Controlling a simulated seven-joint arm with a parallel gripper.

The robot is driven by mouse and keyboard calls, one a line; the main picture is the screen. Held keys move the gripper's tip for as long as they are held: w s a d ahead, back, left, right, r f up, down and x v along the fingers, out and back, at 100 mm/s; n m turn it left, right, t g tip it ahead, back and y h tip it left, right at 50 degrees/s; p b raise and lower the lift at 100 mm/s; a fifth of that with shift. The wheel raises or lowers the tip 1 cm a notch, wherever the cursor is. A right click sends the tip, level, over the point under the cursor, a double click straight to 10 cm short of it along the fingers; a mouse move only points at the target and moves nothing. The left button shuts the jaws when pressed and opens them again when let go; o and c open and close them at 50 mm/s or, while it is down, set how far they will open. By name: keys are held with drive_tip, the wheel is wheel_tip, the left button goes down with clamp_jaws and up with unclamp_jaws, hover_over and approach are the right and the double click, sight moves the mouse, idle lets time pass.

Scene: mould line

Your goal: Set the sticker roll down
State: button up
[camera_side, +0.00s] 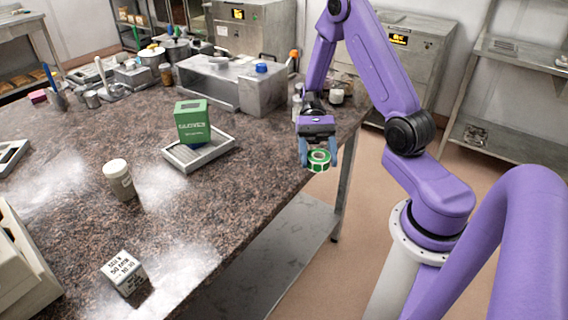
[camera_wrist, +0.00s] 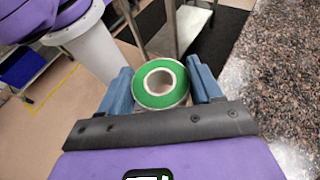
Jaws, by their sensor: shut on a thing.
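The sticker roll (camera_side: 319,160) is a green ring with a pale core. My gripper (camera_side: 319,154) is shut on it, with one blue finger on each side. In the wrist view the roll (camera_wrist: 160,84) sits between the two blue fingers of my gripper (camera_wrist: 160,88), with its round face towards the camera. In that view the floor and a metal table leg show behind the roll, and the tabletop is to the right. In the side view the roll appears near the right edge of the speckled table (camera_side: 215,215). Its exact height is unclear.
A green box (camera_side: 192,122) stands on a grey tray (camera_side: 172,158). A lidded cup (camera_side: 119,180) and a white printed cube (camera_side: 124,272) stand on the table. A metal housing (camera_side: 215,85) is at the back. The middle of the table is clear.

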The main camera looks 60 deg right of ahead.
sight(284, 163)
drive_tip(key=w+m+t, duration=0.1)
drive_tip(key=w+m+t+y, duration=0.1)
drive_tip(key=w+t, duration=0.1)
drive_tip(key=w+m+t+y, duration=0.1)
drive_tip(key=w+m, duration=0.1)
drive_tip(key=shift+a+r, duration=0.1)
drive_tip(key=shift+r, duration=0.2)
drive_tip(key=w+d+m+t, duration=0.2)
drive_tip(key=w+m+t, duration=0.3)
drive_tip(key=w+t, duration=0.2)
drive_tip(key=shift+y, duration=0.3)
drive_tip(key=shift+s+d+f, duration=0.1)
drive_tip(key=shift+d+f, duration=0.05)
drive_tip(key=shift+f, duration=1.6)
drive_tip(key=shift+d+f, duration=0.1)
drive_tip(key=shift+f, duration=1.6)
drive_tip(key=shift+f, duration=0.1)
drive_tip(key=o, duration=1)
drive_tip(key=shift+o, duration=0.2)
drive_tip(key=shift+g, duration=0.3)
